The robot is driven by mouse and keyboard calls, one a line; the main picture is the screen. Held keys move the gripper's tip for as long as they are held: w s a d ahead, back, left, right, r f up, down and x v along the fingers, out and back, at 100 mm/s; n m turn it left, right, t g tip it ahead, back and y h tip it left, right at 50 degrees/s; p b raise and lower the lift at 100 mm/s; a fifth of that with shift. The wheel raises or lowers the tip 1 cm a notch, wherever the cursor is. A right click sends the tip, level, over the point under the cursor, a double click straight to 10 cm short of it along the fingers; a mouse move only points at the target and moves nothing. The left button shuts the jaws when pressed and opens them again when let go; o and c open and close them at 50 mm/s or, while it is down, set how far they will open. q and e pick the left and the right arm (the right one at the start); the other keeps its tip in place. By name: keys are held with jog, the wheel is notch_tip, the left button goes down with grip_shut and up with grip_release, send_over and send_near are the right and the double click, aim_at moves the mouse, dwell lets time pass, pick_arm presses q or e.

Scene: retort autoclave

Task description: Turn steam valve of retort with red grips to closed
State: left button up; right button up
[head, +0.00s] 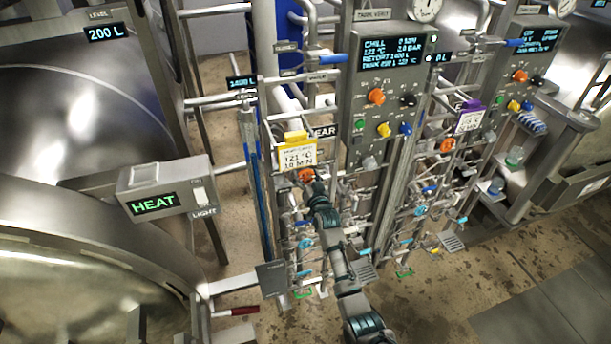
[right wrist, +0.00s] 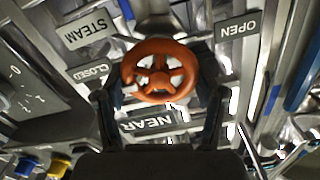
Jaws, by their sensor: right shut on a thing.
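The steam valve's orange-red handwheel (right wrist: 160,92) fills the middle of the right wrist view, with STEAM, CLOSED, OPEN and NEAR plates around it. In the head view the handwheel (head: 306,175) sits below a yellow-topped tag (head: 297,155). My right gripper (head: 317,186) reaches it from below. In the wrist view the right gripper (right wrist: 160,70) has one dark finger on each side of the wheel and is shut on it. A red grip (head: 240,311) shows at the lower left of the head view. My left gripper is not in view.
A second valve station with an orange wheel (head: 447,145) and purple-topped tag (head: 469,121) stands to the right. Control panels (head: 388,100) stand above. A HEAT box (head: 166,187) and large steel vessels are at left. Pipes crowd around my right arm.

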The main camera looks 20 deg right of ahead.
jog(key=shift+s+a+f, duration=0.1)
jog(key=shift+f, duration=0.5)
jog(key=o, duration=1.1)
jog(key=shift+o, duration=0.2)
jog(key=shift+r, duration=0.2)
jog(key=shift+r, duration=0.1)
jog(key=s, duration=1.1)
jog(key=shift+s+d, duration=0.2)
jog(key=shift+s, duration=0.15)
